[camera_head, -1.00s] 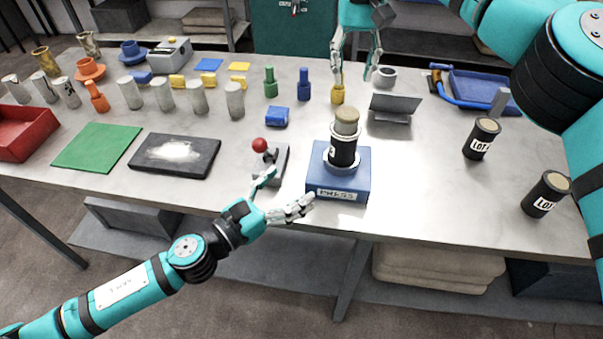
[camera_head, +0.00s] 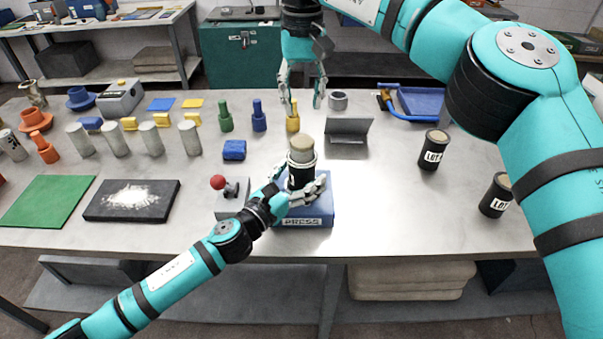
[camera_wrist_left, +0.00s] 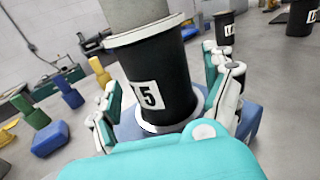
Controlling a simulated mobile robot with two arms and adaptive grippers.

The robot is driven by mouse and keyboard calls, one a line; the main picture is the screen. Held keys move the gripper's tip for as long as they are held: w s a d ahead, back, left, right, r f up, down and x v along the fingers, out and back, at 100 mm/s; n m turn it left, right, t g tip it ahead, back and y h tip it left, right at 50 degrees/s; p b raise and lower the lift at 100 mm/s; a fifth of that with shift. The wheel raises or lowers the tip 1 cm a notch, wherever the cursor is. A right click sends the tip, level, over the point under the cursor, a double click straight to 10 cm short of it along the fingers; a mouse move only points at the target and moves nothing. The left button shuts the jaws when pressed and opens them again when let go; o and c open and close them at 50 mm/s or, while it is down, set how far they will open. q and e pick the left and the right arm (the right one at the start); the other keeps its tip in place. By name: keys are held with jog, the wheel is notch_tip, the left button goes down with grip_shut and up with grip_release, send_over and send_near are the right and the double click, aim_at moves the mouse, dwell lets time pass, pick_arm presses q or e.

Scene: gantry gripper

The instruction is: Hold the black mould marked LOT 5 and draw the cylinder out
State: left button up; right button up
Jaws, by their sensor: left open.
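The black mould (camera_head: 296,180) stands upright on the blue press (camera_head: 322,208), with a pale grey cylinder (camera_head: 302,149) sticking out of its top. In the left wrist view the mould (camera_wrist_left: 172,88) shows a white label ending in 5; the rest of the label is turned out of sight. My left gripper (camera_head: 297,188) is open, low around the mould with fingers on both sides. In the left wrist view there seems to be a small gap at the fingers; contact cannot be told. My right gripper (camera_head: 305,98) hangs open and empty behind the press, near a yellow peg (camera_head: 292,120).
A red-knobbed lever (camera_head: 230,195) stands just left of the press. Two more black moulds with LOT labels stand at right, one farther back (camera_head: 433,150) and one nearer (camera_head: 495,195). A grey angled stand (camera_head: 348,132) is behind the press.

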pick_arm(q)
jog(key=shift+w+d, duration=0.25)
jog(key=shift+w, duration=0.15)
